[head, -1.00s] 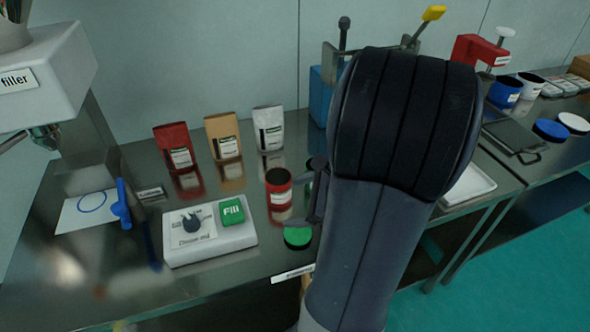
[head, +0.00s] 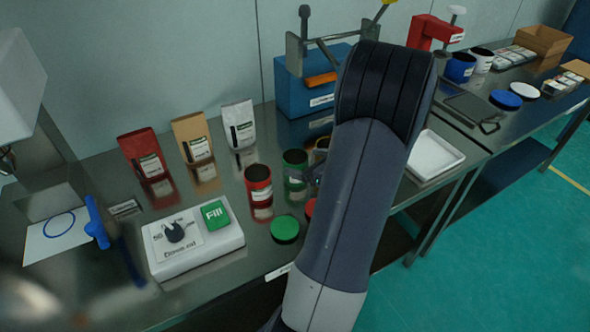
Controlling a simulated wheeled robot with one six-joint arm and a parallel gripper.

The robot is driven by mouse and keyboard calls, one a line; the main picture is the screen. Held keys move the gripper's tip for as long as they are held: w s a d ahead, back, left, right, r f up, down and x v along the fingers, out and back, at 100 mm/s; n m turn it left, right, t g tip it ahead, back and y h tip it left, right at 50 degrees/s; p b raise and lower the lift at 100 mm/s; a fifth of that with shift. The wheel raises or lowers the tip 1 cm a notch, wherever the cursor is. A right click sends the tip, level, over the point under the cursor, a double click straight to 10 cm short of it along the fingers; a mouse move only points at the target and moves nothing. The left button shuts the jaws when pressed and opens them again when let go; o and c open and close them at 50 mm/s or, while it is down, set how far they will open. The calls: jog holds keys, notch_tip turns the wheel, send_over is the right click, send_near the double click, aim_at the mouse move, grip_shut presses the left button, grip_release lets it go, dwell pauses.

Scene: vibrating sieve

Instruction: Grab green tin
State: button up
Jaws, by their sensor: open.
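The green tin (head: 294,160) stands upright and open-topped on the steel bench, just right of a red tin (head: 258,180). A green lid (head: 285,229) lies flat in front of it. My arm runs up the middle of the picture, right of the green tin. Only a dark part of my gripper (head: 316,174) shows at the arm's left edge, close to the tin's right side. It is open; whether it touches the tin cannot be told. The rest of the gripper is hidden behind my arm.
A yellow-rimmed tin (head: 322,144) and a red lid (head: 310,207) are partly hidden by my arm. A control box with a green Fill button (head: 214,214) stands left. Three bags line the back. A white tray (head: 436,154) is right of the arm.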

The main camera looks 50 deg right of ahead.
aim_at(287, 157)
jog(key=x, duration=0.5)
jog(key=shift+d+p, duration=0.2)
jog(key=shift+p, duration=0.15)
jog(key=c, duration=1.1)
